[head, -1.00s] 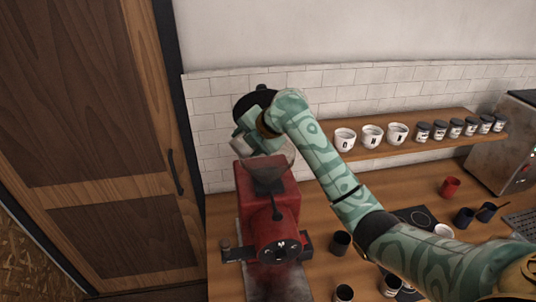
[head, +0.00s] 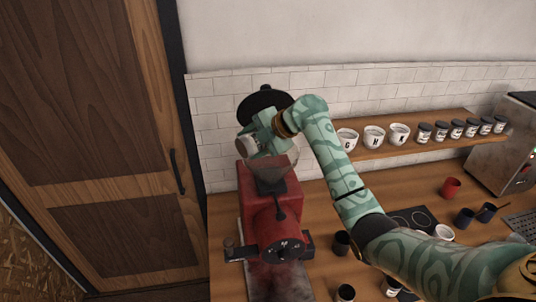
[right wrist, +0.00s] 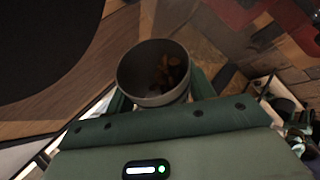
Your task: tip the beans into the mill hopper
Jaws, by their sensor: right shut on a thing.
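The red mill (head: 272,215) stands on the counter with a grey, see-through hopper (head: 272,172) on top. My right gripper (head: 250,145) is shut on a pale cup (head: 245,147), just above and beside the hopper's back left. In the right wrist view the cup (right wrist: 165,99) sits between the fingers, with brown beans (right wrist: 170,76) inside. Its mouth faces that camera. In the head view the gripper and arm hide part of the cup, and the gap to the hopper rim is hard to judge. My left gripper is not in view.
A black round disc with a knob (head: 265,100) is behind the gripper. A shelf (head: 440,142) with white cups (head: 374,137) and several jars (head: 457,129) runs along the tiled wall. Dark cups (head: 342,243) and a red cup (head: 451,188) stand right of the mill.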

